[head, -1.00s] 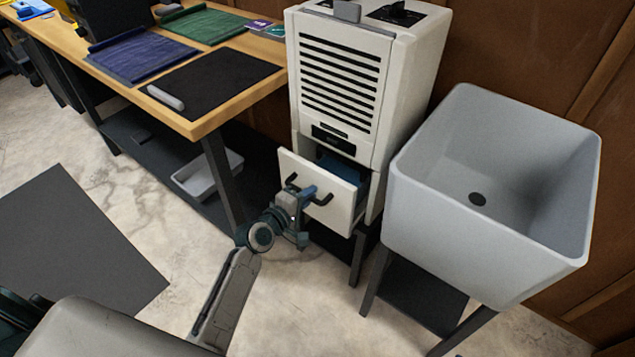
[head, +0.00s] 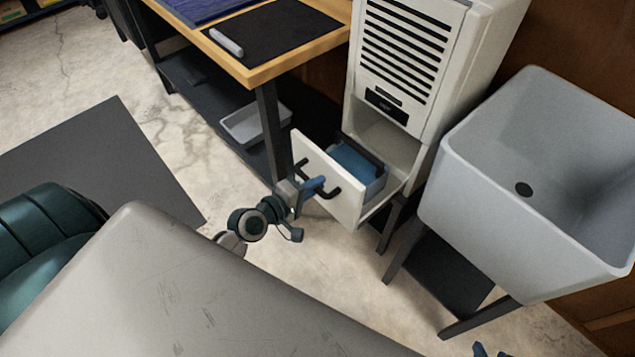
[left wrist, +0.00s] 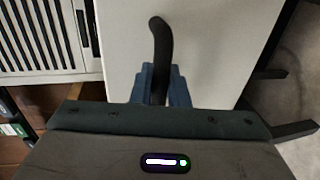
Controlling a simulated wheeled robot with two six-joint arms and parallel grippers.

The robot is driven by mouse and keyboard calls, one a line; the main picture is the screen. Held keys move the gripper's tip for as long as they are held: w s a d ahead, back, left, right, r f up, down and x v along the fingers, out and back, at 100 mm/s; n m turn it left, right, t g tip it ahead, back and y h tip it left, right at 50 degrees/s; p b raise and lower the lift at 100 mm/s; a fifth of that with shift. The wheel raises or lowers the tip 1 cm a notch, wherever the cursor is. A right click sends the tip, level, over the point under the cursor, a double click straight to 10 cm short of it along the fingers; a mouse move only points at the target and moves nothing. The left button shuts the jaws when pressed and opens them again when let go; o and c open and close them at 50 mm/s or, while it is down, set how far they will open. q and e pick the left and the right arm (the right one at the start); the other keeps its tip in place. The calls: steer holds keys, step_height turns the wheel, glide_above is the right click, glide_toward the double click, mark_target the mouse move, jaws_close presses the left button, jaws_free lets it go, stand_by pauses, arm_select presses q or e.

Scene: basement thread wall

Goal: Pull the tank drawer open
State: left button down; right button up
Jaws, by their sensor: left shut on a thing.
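The tank drawer (head: 318,172) is the white-fronted drawer low in the white slatted cabinet (head: 403,62). It stands well out from the cabinet, and a blue tank (head: 355,165) shows inside it. A dark bar handle (head: 334,190) is on the drawer front; it also shows in the left wrist view (left wrist: 159,40). My left gripper (head: 316,186) is shut on the handle, its blue fingers on both sides of the bar in the left wrist view (left wrist: 162,86). At the bottom right edge of the head view, a small blue tip may be part of my right gripper; its jaws cannot be made out.
A grey utility sink (head: 560,190) on dark legs stands right of the cabinet. A wooden workbench (head: 262,70) with a black mat (head: 280,35) is at the left, and a grey bin (head: 255,124) sits on its lower shelf. The floor in front of the drawer is clear.

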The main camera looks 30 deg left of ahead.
arm_select(q)
steer(key=c, duration=1.5)
jaws_free()
steer(key=v, duration=1)
steer(key=shift+s, duration=0.35)
steer(key=shift+a, duration=0.1)
